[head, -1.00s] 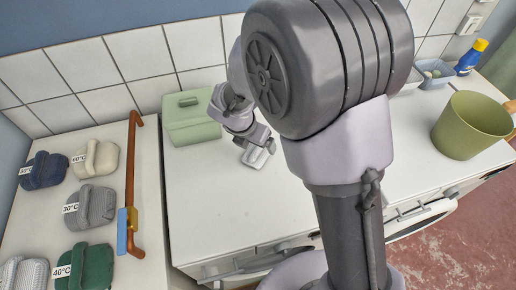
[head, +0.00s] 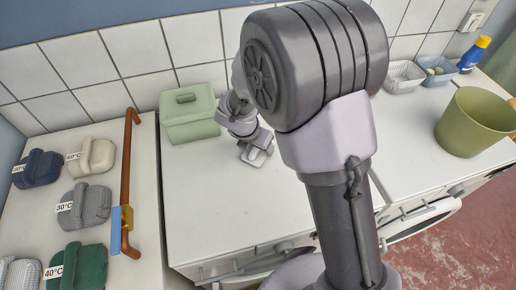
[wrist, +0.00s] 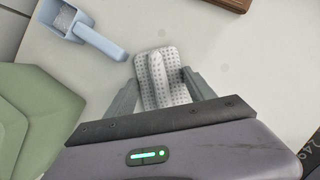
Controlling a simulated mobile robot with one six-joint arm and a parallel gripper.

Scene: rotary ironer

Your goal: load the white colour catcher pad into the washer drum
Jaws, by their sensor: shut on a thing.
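The white colour catcher pad (wrist: 158,90) is a pale, dotted rectangle with a raised ridge along its middle. In the wrist view my gripper (wrist: 160,88) is shut on it, one finger at each side. Whether the pad touches the counter or hangs just above it, I cannot tell. In the head view my gripper (head: 256,155) is low over the white counter (head: 215,215), right of the green box. The washer's round white door (head: 424,220) shows at the lower right, beside a dark gap; the inside of the drum is hidden.
The green lidded box (head: 190,115) stands close left of my gripper. A blue scoop (wrist: 97,40) holding white granules lies near the pad. An olive bucket (head: 474,122) and white basket (head: 404,76) stand at right. Labelled cloth pads and a copper-coloured bar (head: 129,170) lie left.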

